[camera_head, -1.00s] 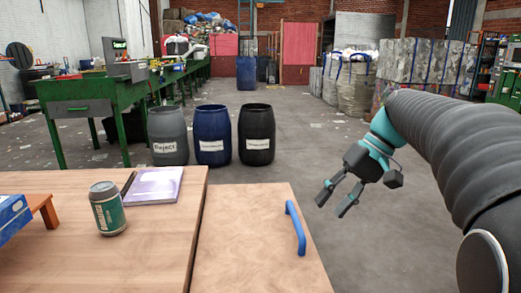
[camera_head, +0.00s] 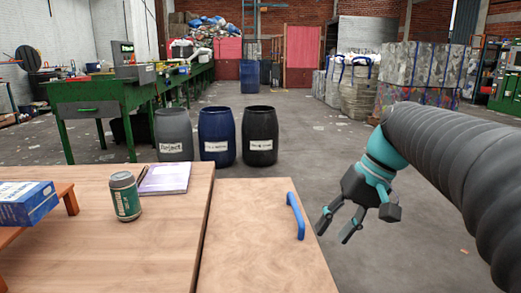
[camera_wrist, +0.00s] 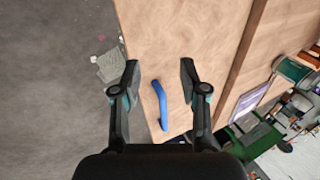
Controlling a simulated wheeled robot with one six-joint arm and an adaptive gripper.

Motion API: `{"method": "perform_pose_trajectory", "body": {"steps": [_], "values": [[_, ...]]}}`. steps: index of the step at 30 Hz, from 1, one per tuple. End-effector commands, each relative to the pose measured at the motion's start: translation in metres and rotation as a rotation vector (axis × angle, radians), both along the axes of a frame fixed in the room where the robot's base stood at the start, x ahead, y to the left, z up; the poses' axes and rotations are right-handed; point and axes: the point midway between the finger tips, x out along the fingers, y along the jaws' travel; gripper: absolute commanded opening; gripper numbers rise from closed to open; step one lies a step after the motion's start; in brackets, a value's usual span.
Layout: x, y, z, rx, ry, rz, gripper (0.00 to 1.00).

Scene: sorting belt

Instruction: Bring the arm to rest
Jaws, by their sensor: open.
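My gripper (camera_head: 338,224) hangs in the air to the right of the wooden panel with the blue handle (camera_head: 295,216) in the head view. Its fingers are apart with nothing between them. In the wrist view my gripper (camera_wrist: 160,85) is open, and the blue handle (camera_wrist: 160,105) shows beyond and between its fingers, not touched as far as I can tell. My arm reaches in from the right side of the head view.
The floor right of the table is mostly clear.

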Motion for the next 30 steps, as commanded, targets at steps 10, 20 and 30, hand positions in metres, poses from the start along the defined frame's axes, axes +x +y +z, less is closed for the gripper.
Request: {"method": "perform_pose_trajectory", "body": {"steps": [10, 20, 30], "values": [[-0.067, 0.003, -0.042, -0.204, -0.147, -0.082, 0.43], [-0.123, -0.008, -0.095, -0.373, -0.364, -0.128, 0.43], [-0.136, -0.013, -0.113, -0.411, -0.440, -0.134, 0.43]]}}
